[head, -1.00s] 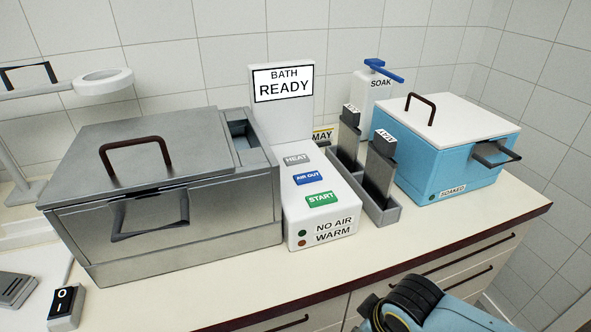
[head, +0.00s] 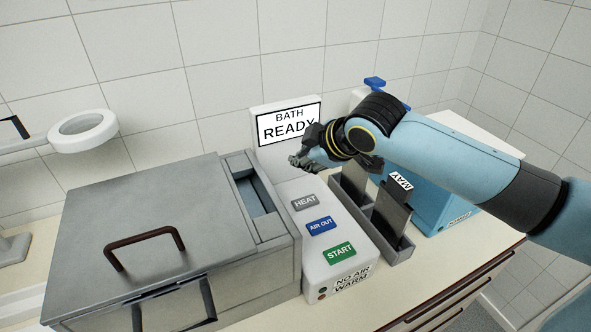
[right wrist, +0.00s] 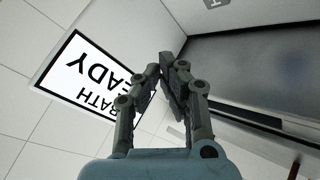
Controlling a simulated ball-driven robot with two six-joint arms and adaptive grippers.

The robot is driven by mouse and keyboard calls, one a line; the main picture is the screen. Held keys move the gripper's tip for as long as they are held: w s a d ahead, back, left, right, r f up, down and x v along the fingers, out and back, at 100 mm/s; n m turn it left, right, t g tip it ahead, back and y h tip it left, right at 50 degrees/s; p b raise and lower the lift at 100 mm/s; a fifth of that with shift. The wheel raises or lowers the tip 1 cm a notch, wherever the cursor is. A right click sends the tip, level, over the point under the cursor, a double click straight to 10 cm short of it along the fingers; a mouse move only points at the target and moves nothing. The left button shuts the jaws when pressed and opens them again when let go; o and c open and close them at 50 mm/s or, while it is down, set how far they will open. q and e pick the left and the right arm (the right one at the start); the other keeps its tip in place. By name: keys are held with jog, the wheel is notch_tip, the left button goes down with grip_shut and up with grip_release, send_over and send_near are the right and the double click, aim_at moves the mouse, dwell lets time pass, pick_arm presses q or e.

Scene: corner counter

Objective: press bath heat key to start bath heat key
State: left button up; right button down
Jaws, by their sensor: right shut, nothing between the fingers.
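The grey HEAT key (head: 305,202) is on the sloped white control panel (head: 318,263), above the blue AIR OUT key (head: 322,226) and the green START key (head: 339,253). The bath display (head: 289,123) behind reads BATH READY; it also shows upside down in the right wrist view (right wrist: 88,75). My right gripper (head: 296,161) is shut and empty, above the top of the panel and in front of the display, apart from the HEAT key in the head view. In the right wrist view its fingertips (right wrist: 168,60) are together. My left gripper is not in view.
The grey metal bath (head: 120,215) with a brown lid handle stands left of the panel. A grey rack (head: 400,250) with dark, labelled slabs stands to its right. A blue box (head: 432,215) is partly hidden behind my right arm.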

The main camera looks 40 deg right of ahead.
jog(key=b, duration=0.6)
send_over(303, 203)
notch_tip(303, 203, down, 7)
jog(key=shift+r, duration=0.1)
jog(key=shift+f, duration=0.85)
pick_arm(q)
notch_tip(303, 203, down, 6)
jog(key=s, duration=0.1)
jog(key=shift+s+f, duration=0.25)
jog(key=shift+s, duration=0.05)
pick_arm(e)
jog(key=shift+f, duration=0.2)
jog(key=shift+f, duration=0.25)
